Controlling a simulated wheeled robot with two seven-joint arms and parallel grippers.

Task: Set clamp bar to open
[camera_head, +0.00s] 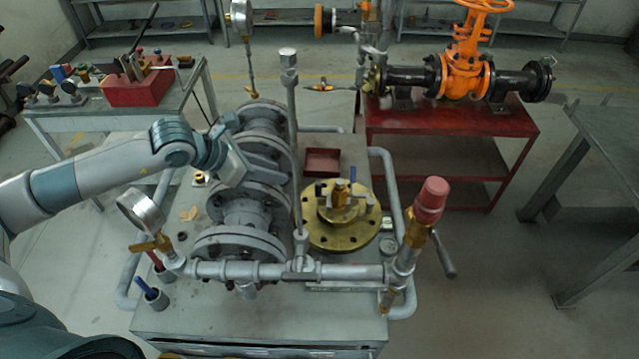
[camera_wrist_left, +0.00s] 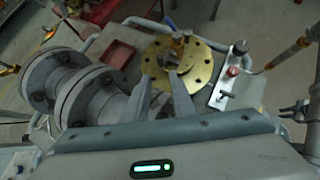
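I cannot tell for sure which part is the clamp bar. A brass flanged disc (camera_head: 338,225) with a small clamp-like fitting (camera_head: 341,195) on top sits on the grey bench. The brass disc also shows at the top of the left wrist view (camera_wrist_left: 205,65). My left gripper (camera_head: 270,160) is over the grey flanged pipe body (camera_head: 247,215), left of the brass disc. In the left wrist view its two fingers (camera_wrist_left: 159,82) stand apart, pointing toward the disc, with nothing held between them. My right gripper is not in view.
A grey pipe (camera_head: 235,270) with a pressure gauge (camera_head: 141,211) and a red-capped fitting (camera_head: 431,198) crosses the bench front. A red tray (camera_head: 322,162) lies behind the disc. An orange valve (camera_head: 465,70) stands on a red table.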

